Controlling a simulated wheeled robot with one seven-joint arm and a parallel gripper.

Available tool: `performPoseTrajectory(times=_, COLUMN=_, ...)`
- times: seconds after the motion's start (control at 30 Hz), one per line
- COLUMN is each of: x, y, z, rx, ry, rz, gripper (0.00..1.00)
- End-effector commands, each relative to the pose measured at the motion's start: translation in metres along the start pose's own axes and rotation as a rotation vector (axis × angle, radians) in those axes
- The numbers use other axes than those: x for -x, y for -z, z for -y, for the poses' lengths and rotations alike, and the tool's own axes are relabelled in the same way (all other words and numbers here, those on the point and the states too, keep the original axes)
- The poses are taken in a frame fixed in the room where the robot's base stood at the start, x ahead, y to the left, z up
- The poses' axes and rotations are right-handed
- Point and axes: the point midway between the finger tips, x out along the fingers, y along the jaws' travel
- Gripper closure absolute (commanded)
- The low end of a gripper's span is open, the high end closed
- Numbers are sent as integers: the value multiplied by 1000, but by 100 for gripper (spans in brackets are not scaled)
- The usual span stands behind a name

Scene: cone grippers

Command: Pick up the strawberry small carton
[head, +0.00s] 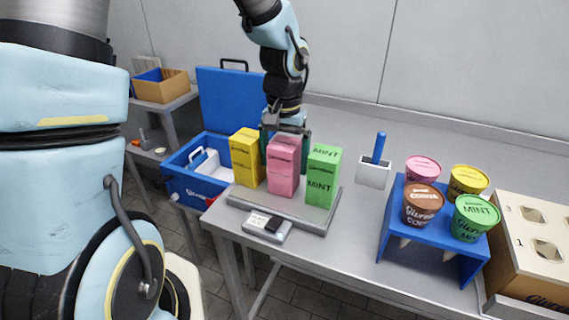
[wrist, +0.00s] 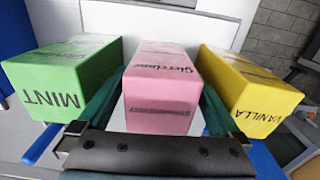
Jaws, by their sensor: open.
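The pink carton (head: 283,168), the strawberry-coloured one, stands upright between a yellow carton (head: 246,157) and a green mint carton (head: 322,176) on a grey scale-like platform (head: 318,220). In the wrist view the pink carton (wrist: 161,90) is in the middle, with the green mint carton (wrist: 62,78) at left and the yellow vanilla carton (wrist: 248,92) at right. My gripper (head: 286,142) is open, with its dark green fingers on either side of the pink carton, in the gaps beside its neighbours. Whether the fingers touch it I cannot tell.
A small grey display unit (head: 267,226) sits in front of the platform. A white holder with a blue handle (head: 374,172) stands to the right, then a blue stand (head: 399,234) with several ice cream tubs. An open blue cooler (head: 190,185) is at left.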

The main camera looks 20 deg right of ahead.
Motion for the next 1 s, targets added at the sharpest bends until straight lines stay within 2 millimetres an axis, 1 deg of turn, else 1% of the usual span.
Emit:
performPoseTrajectory(times=0.1, x=-4, y=0, z=0, rx=-1, ry=0, rz=1, gripper=0)
performPoseTrajectory(times=0.27, x=-4, y=0, z=0, rx=-1, ry=0, rz=0, gripper=1)
performPoseTrajectory(times=1.0, x=-3, y=0, z=0, rx=-1, ry=0, rz=-1, gripper=84)
